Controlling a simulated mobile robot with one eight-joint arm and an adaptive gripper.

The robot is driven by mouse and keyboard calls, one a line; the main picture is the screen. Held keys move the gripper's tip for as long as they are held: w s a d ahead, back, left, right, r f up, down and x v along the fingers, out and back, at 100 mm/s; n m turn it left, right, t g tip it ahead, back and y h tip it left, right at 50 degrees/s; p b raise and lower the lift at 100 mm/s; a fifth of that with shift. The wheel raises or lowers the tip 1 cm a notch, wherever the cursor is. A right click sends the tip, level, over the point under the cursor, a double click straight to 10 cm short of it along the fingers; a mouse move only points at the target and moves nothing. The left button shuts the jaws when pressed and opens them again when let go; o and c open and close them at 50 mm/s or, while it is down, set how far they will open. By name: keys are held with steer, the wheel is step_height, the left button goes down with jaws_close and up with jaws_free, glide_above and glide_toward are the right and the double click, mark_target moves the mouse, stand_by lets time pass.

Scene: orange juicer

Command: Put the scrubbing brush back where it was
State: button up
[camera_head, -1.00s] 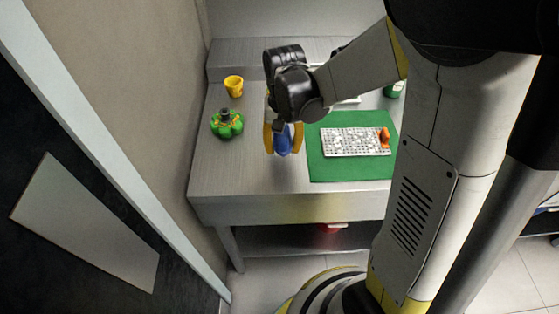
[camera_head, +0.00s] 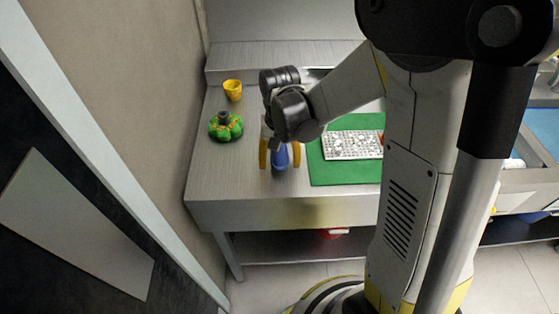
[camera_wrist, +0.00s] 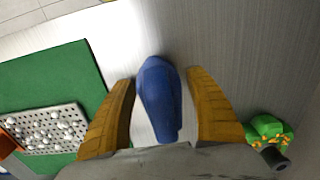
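The blue scrubbing brush (camera_head: 281,158) is at the left part of the metal table, just left of the green mat. My gripper (camera_head: 280,155) is above the table with its yellow fingers on either side of the brush. In the wrist view my gripper (camera_wrist: 160,105) is open, and the blue brush (camera_wrist: 160,98) lies between the fingers with a gap on each side. The brush's upper end is hidden by my gripper in the body camera view. I cannot tell for certain whether the brush rests on the table.
A green mat (camera_head: 345,171) with a white perforated tray (camera_head: 353,145) lies to the right. A green round object with a dark top (camera_head: 225,127) and a yellow cup (camera_head: 233,90) stand at the left. The table front (camera_head: 240,188) is bare.

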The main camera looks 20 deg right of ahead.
step_height(320, 180, up, 12)
steer(key=p, duration=0.4)
steer(key=shift+p, duration=0.35)
steer(key=s+r+n+t, duration=0.3)
steer(key=s+r+t, duration=0.4)
steer(key=s, duration=0.4)
steer(key=shift+s+d+r+n, duration=0.2)
steer(key=shift+s+r+n, duration=0.1)
steer(key=shift+r, duration=0.45)
